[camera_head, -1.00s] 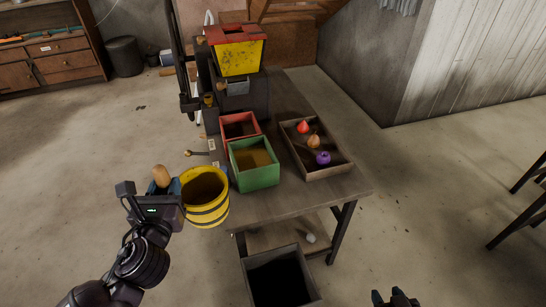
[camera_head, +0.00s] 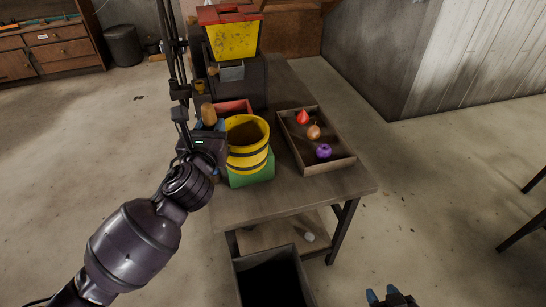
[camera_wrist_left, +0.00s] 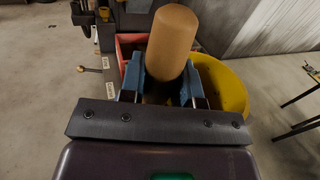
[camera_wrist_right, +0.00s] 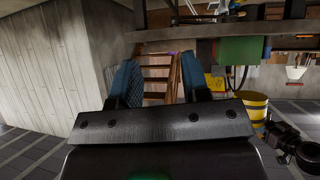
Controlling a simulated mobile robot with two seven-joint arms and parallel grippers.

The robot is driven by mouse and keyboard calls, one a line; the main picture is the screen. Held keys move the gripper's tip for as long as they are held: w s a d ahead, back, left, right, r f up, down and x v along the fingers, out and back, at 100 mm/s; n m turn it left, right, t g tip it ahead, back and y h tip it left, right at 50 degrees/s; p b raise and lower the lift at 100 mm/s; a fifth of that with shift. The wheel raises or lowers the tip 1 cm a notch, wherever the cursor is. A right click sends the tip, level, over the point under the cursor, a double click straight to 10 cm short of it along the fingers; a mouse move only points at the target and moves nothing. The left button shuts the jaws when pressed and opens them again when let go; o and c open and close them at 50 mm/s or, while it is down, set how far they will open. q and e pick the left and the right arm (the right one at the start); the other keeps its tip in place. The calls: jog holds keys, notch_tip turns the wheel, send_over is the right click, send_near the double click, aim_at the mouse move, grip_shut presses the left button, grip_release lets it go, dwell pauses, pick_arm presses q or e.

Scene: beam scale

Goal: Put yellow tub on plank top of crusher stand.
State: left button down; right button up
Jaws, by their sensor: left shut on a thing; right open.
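The yellow tub (camera_head: 247,140) has dark bands and a tan handle (camera_head: 208,113). My left gripper (camera_head: 212,126) is shut on this handle, left of the tub, and holds the tub upright over the green box. In the left wrist view the handle (camera_wrist_left: 172,42) stands between the fingers, with the tub (camera_wrist_left: 230,85) behind to the right. The plank top (camera_head: 290,192) of the table bears a yellow machine (camera_head: 233,42) with a red rim, at its back. My right gripper (camera_head: 392,296) is open and empty at the bottom edge; its fingers show apart in the right wrist view (camera_wrist_right: 160,78).
The green box (camera_head: 252,181) is partly hidden by the tub, and a red box (camera_head: 234,106) is behind it. A wooden tray (camera_head: 335,166) with red, orange and purple items stands to the right. The plank top's front is bare. A dark open bin (camera_head: 270,250) stands below.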

pick_arm(q)
jog(key=shift+w+d+h+b, duration=0.3)
jog(key=shift+w+d+b, duration=0.1)
jog(key=shift+w+d, duration=0.75)
jog(key=shift+d+f, duration=0.2)
notch_tip(320, 180, down, 19)
jog(key=b, duration=0.8)
jog(key=shift+f, duration=0.2)
pick_arm(e)
notch_tip(320, 180, down, 8)
jog(key=g, duration=0.1)
jog(key=shift+f, duration=0.15)
pick_arm(q)
jog(key=shift+s+f, duration=0.1)
pick_arm(e)
jog(key=shift+s, duration=0.1)
pick_arm(q)
jog(key=shift+f, duration=0.1)
jog(key=c, duration=0.8)
grip_release()
pick_arm(e)
jog(key=shift+s+a+f, duration=0.1)
jog(key=shift+f, duration=0.1)
